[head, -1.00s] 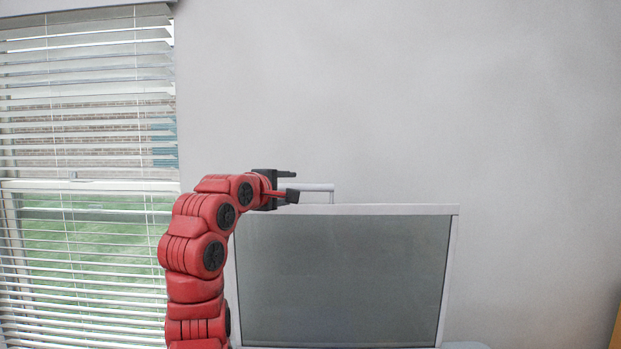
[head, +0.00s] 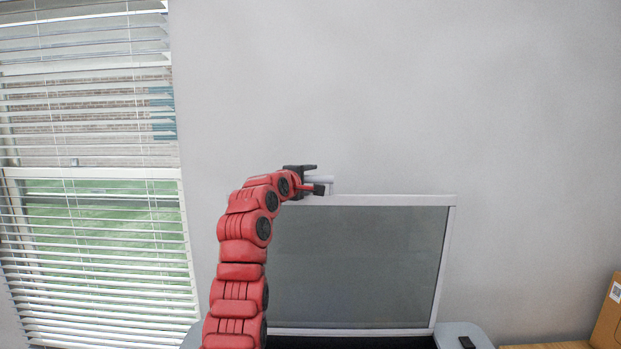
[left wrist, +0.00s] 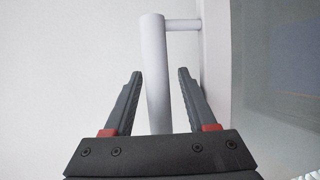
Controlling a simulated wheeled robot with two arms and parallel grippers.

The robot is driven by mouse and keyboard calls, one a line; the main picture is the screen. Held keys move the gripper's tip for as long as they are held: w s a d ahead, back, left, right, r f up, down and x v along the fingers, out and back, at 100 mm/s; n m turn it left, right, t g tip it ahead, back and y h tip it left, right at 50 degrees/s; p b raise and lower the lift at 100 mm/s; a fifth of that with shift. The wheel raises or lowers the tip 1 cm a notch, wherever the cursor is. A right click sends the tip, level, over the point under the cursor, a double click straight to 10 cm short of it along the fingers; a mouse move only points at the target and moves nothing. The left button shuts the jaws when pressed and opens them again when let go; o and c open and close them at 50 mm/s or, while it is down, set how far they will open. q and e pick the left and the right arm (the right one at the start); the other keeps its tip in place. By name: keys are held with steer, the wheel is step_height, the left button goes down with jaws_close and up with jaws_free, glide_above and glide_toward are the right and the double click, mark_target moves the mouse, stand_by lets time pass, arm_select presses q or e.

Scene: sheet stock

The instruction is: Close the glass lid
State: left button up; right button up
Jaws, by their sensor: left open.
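The glass lid (head: 360,265) stands raised and nearly upright in the head view, a grey pane in a pale frame. A white bar handle (head: 328,179) sticks out at its top edge. My left gripper (head: 318,179) is at this handle, with its fingers open. In the left wrist view the handle (left wrist: 154,60) runs between the open fingers (left wrist: 160,73), with a gap visible on both sides. The lid's pane (left wrist: 275,70) shows to the right there. My red left arm hides the lid's left side. My right gripper is not in view.
The grey base (head: 470,332) of the lidded machine shows at the bottom, with a small black part on it. A cardboard box (head: 608,315) stands at the right on a wooden surface (head: 550,346). A window with blinds (head: 90,200) is at the left. The wall behind is bare.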

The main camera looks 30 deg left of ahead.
arm_select(q)
jaws_close()
stand_by(1.3)
